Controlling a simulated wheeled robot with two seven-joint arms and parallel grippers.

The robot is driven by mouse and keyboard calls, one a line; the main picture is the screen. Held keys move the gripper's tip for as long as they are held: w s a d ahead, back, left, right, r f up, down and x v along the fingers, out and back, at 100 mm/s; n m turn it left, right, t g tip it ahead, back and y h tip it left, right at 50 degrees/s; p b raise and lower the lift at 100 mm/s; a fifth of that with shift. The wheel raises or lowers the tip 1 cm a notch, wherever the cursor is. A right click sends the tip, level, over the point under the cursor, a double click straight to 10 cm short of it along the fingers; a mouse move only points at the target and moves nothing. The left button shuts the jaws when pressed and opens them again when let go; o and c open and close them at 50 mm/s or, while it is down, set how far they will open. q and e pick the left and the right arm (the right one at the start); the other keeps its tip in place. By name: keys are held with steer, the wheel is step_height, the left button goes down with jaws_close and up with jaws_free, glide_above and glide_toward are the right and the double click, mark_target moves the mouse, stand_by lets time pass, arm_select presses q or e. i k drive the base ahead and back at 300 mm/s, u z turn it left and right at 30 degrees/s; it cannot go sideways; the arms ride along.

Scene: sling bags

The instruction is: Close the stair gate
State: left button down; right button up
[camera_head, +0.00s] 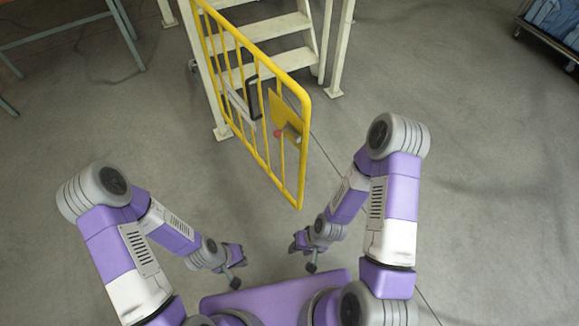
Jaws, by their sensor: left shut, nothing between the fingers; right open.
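The yellow stair gate (237,51) stands swung open at the foot of the white stairs (266,35). Its left edge is at the left stair post, and its free end reaches out toward me. A black handle (254,98) and a yellow plate (283,112) with a small red part (278,133) are on the gate. My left gripper (238,271) is shut and empty, low at the front, apart from the gate. My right gripper (301,256) is open and empty, below the gate's near end and not touching it.
A green-grey table frame (62,33) stands at the upper left. A cart with blue contents (556,22) is at the upper right corner. The right stair post (340,45) stands beside the steps. The grey floor around the gate is clear.

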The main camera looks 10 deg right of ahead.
mark_target(281, 115)
steer(key=k, duration=0.1)
steer(key=u, duration=1.3)
steer(key=i, duration=1.05)
steer(key=z, duration=2.6)
